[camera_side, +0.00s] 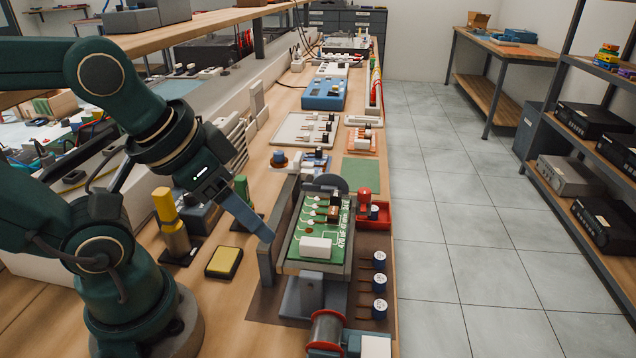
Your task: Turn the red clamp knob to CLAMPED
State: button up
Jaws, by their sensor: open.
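The red clamp knob (364,194) appears to be the upright red piece at the right side of the board holder; any marking on it is too small to read. The holder (284,222) is a grey frame carrying a tilted green circuit board (312,226) with small parts and a white block. My gripper (264,236) is left of the holder, pointing down and right, with a long grey-blue finger near the holder's left upright. It is open and holds nothing I can see. It is apart from the red knob, with the board between them. The second finger is hard to make out.
A red tray (381,224) sits beside the knob. A wire spool (327,330) is in front. A green mat (361,169) lies behind.

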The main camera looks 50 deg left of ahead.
notch_tip(320, 180, up, 4)
jog(key=w+d+n, duration=0.1)
jog(key=w+n, duration=0.2)
jog(key=n, duration=0.4)
jog(key=n+g+h, duration=0.3)
jog(key=n+h, duration=0.1)
jog(key=n, duration=1.3)
send_over(364, 190)
jog(key=s+a, duration=0.2)
jog(key=f, duration=0.4)
jog(key=shift+w+d+f, duration=0.15)
jog(key=shift+w+f, duration=0.05)
jog(key=shift+f, duration=0.2)
jog(key=shift+x, duration=2.5)
